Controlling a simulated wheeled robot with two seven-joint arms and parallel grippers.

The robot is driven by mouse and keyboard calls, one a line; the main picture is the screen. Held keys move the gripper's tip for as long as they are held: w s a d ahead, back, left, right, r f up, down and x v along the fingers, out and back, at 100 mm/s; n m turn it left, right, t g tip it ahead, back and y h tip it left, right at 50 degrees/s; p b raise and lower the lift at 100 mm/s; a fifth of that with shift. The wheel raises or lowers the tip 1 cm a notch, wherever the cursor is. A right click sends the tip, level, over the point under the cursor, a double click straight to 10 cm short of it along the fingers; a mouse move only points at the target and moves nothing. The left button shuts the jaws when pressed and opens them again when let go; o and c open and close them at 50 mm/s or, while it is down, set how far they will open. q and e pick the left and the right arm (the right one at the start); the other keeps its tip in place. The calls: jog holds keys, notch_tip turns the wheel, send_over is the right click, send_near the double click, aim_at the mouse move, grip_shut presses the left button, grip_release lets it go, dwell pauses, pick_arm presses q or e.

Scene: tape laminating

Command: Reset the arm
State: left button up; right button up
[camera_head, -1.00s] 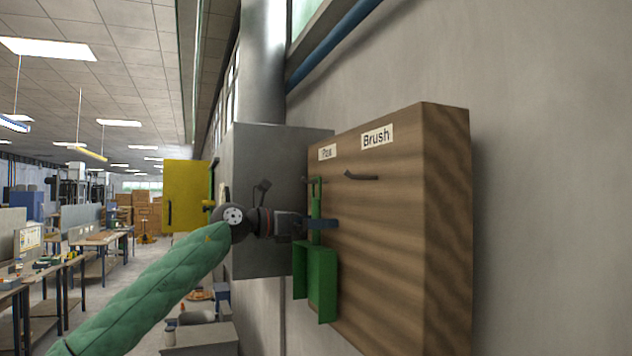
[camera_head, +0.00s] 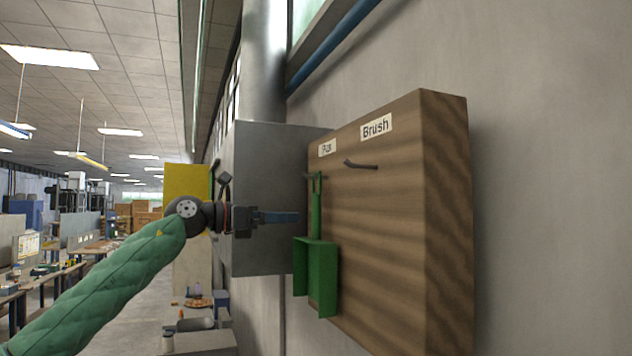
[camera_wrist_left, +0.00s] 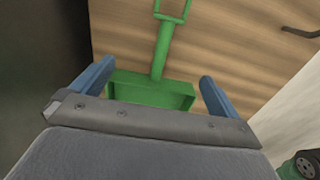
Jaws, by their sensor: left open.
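My left gripper (camera_head: 290,217) is in front of the grey cabinet, left of the wooden board (camera_head: 385,220). It is open and empty, its blue fingers apart in the left wrist view (camera_wrist_left: 158,92). A green dustpan (camera_head: 321,275) hangs on the board below the "Pan" label (camera_head: 327,148), with its handle up at a hook. In the left wrist view the dustpan (camera_wrist_left: 150,92) lies beyond the fingers and apart from them. My right gripper is not in view.
An empty hook (camera_head: 361,165) sits below the "Brush" label (camera_head: 376,126). The grey cabinet (camera_head: 270,255) and a yellow panel (camera_head: 186,185) stand behind my left arm. Workbenches (camera_head: 50,275) line the far left. The wall right of the board is bare.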

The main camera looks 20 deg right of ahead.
pick_arm(q)
jog(key=shift+a, duration=0.6)
